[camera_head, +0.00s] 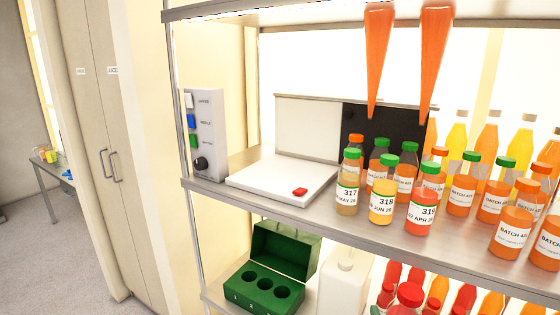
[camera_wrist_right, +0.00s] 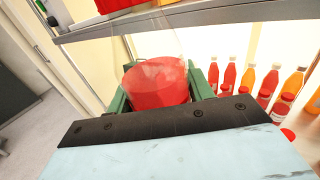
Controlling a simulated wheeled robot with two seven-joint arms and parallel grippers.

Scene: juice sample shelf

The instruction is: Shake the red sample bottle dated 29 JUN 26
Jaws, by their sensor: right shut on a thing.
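My right gripper (camera_wrist_right: 158,92) is shut on a red bottle (camera_wrist_right: 157,80), with a green finger on each side of it in the right wrist view. The bottle holds red liquid below a clear part; its label and date are not visible. A red cap (camera_head: 409,294) shows at the bottom edge of the head view, probably the same bottle, in front of the shelves. On the middle shelf stand labelled sample bottles: 317 (camera_head: 346,197), dated in May; 318 (camera_head: 382,203), with JUN 26 readable; and red-orange 319 (camera_head: 421,214), dated in April.
A white plate (camera_head: 260,180) with a red button (camera_head: 300,191) lies beside a switch box (camera_head: 205,135) on the metal shelf (camera_head: 310,213). Below are an open green holed box (camera_head: 262,290) and a white container (camera_head: 345,283). Several bottles crowd the right.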

